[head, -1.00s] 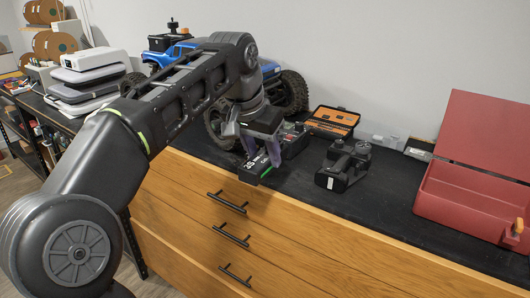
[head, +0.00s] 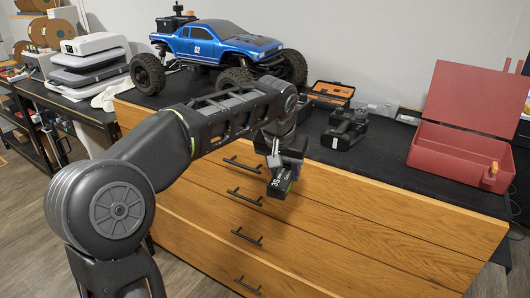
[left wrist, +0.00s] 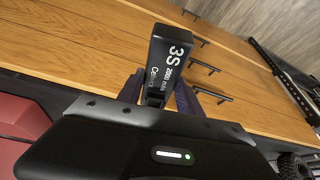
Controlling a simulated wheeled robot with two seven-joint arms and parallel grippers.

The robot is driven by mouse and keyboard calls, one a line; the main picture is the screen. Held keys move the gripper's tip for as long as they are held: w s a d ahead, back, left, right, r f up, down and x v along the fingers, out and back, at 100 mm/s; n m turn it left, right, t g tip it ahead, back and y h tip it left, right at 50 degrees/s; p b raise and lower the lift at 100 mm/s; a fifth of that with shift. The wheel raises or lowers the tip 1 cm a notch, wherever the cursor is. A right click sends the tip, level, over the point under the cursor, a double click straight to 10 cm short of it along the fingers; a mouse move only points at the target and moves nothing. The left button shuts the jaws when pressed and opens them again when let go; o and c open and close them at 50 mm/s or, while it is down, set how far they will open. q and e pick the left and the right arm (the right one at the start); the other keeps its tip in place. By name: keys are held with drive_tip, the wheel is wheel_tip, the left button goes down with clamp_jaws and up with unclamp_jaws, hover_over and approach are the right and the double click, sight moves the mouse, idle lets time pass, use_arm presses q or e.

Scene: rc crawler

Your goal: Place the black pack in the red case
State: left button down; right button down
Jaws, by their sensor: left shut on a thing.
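The black pack (head: 279,186), marked 3S, is held in my left gripper (head: 281,165) in front of the drawers, clear of the bench top. The pack also shows in the left wrist view (left wrist: 170,62), between the two fingers of my left gripper (left wrist: 160,92). The red case (head: 464,152) stands with its lid raised at the right end of the black bench top, well to the right of the pack. What its inside holds is mostly hidden by its front wall. My right gripper is in neither view.
A blue RC crawler (head: 222,44) stands at the back left of the bench. A black transmitter (head: 345,130) and an open orange-lined tool box (head: 328,95) lie between it and the case. The wooden drawers (head: 350,210) have protruding handles.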

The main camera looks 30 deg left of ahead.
use_arm(q)
drive_tip(key=d+f+m+h, duration=0.1)
drive_tip(key=d+f+m, duration=0.1)
drive_tip(key=d+f, duration=1)
drive_tip(key=shift+w+f, duration=0.3)
drive_tip(key=shift+f, duration=0.2)
